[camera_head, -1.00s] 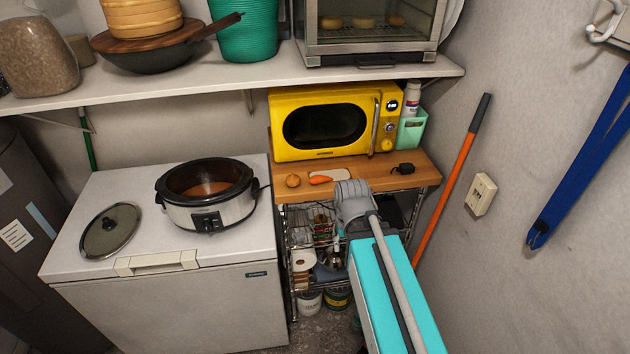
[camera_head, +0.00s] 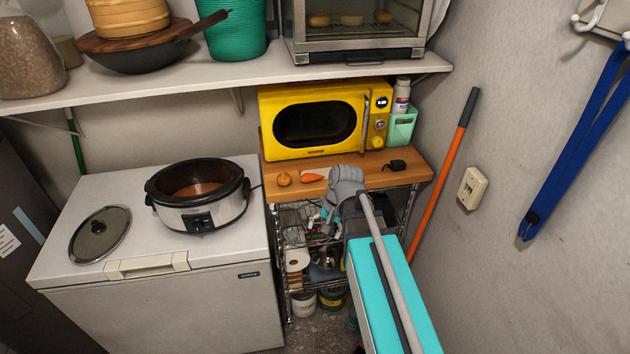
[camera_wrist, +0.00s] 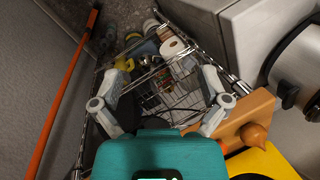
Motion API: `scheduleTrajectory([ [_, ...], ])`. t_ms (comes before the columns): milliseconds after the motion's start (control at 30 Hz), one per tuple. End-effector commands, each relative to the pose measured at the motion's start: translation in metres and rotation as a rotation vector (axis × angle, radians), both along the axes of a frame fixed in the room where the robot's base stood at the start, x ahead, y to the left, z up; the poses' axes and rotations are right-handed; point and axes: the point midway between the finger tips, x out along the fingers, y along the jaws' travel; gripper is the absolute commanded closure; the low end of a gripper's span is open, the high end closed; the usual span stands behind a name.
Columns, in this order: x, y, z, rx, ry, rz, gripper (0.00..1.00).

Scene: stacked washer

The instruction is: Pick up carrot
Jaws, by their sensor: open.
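The carrot (camera_head: 312,178) is small and orange and lies on the wooden top (camera_head: 395,177) of a wire cart, in front of the yellow microwave. A round brown onion-like item (camera_head: 284,179) lies just left of it and also shows in the wrist view (camera_wrist: 256,134). My gripper (camera_head: 345,182) is just right of the carrot, near the front edge of the wooden top, and appears apart from it. In the wrist view my gripper (camera_wrist: 165,98) has its fingers spread with nothing between them. I cannot make out the carrot clearly in the wrist view.
The yellow microwave (camera_head: 312,125) stands behind the carrot. A black item (camera_head: 396,165) lies to the right. A slow cooker (camera_head: 198,212) stands on the white freezer (camera_head: 160,310) at left. An orange pole (camera_head: 440,180) leans on the right wall.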

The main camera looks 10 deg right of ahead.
Motion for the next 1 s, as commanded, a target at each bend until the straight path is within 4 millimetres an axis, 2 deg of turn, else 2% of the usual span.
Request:
scheduleTrajectory([
  [33,0.019,-0.005,-0.004,0.054,0.017,-0.084,0.05],
  [167,0.054,-0.013,-0.002,0.213,0.083,-0.319,0.05],
  [367,0.107,-0.037,0.01,0.464,0.23,-0.655,0.05],
  [600,0.161,-0.081,0.033,0.748,0.456,-0.974,0.05],
  [800,0.185,-0.111,0.05,0.899,0.606,-1.113,0.05],
  [1000,0.191,-0.121,0.057,0.949,0.662,-1.154,0.05],
])
